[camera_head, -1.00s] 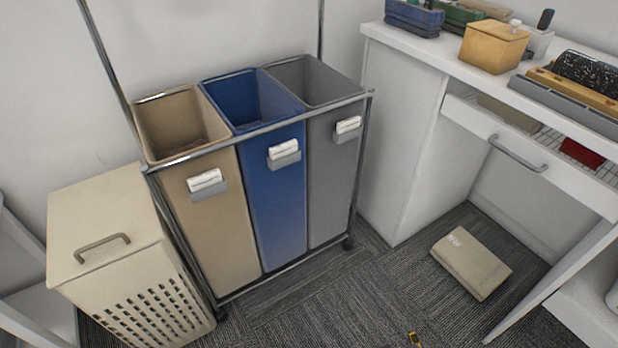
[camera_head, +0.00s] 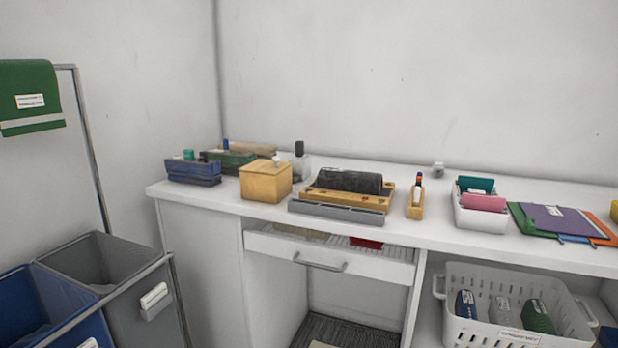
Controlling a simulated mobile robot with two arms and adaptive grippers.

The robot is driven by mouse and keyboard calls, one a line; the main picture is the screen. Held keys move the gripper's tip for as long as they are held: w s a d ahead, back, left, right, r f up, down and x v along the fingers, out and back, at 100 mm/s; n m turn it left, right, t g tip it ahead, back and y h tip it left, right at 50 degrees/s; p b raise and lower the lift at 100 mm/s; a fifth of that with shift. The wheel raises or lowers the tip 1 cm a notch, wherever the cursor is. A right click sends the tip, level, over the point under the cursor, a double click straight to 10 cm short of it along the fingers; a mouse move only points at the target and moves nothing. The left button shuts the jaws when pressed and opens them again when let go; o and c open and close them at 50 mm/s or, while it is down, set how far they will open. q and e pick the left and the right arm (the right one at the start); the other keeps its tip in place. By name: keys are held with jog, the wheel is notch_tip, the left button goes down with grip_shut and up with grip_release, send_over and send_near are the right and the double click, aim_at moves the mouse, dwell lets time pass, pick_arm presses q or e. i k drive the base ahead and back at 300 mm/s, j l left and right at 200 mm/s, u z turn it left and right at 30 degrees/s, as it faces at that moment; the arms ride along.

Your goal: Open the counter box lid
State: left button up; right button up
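A wooden box (camera_head: 265,184) with a flat lid and a small light knob stands on the white counter (camera_head: 420,228), left of the middle. Its lid looks closed. Neither of my grippers is in the camera_head view.
Blue (camera_head: 193,173) and green trays stand left of the box, a clear bottle (camera_head: 299,164) behind it, and a wooden stand with a dark roll (camera_head: 348,181) to its right. Below is a partly open drawer (camera_head: 335,262). Tall bins (camera_head: 105,262) stand lower left; a white basket (camera_head: 510,310) sits lower right.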

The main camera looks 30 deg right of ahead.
aim_at(273, 167)
jog(key=z, duration=0.85)
jog(key=i+l+u, duration=0.1)
jog(key=i+l, duration=0.1)
jog(key=l, duration=0.1)
